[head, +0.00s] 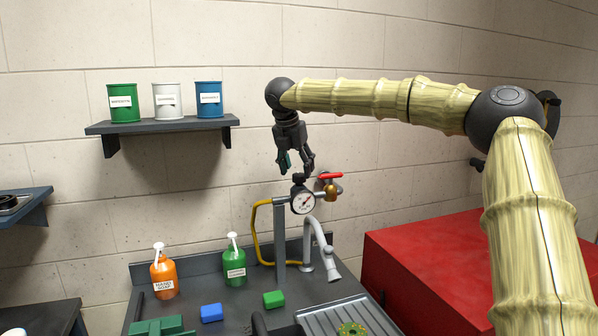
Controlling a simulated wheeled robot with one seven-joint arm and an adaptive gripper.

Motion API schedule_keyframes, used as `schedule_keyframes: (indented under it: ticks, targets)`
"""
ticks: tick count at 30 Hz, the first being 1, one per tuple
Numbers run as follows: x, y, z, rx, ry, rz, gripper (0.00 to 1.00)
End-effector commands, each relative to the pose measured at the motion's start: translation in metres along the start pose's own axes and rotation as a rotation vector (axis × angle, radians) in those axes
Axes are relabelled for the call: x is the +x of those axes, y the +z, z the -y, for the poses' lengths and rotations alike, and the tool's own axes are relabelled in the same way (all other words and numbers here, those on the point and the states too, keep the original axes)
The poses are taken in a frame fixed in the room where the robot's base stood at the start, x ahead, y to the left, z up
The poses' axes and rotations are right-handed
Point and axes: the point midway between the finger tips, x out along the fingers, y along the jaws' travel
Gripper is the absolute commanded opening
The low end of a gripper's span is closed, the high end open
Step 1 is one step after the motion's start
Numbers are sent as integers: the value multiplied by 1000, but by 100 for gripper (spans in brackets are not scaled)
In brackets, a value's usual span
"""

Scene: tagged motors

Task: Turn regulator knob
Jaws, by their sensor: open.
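The regulator stands on a grey post behind the sink, with a round white-faced gauge (303,202). A small dark knob (299,180) sits on top of the gauge. A brass valve body with a red lever (329,176) is just to its right. My gripper (295,170) hangs from the arm and points down, directly above the regulator. Its fingers are apart, with nothing seen between them. The fingertips are close to the knob; whether they touch it I cannot tell.
A yellow hose (256,235) loops left of the post, and a grey faucet (321,250) stands at its right. Orange (163,277) and green (235,265) soap bottles stand on the counter. A shelf (165,126) holds three cans. A red cabinet (425,262) is at right.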

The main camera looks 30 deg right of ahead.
Motion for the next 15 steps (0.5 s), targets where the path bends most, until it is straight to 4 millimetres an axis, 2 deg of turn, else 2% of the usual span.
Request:
schedule_keyframes:
  ticks: [6,15]
  targets:
    - [21,1,1,1,-1,0,58]
    - [27,0,1,0,0,0,58]
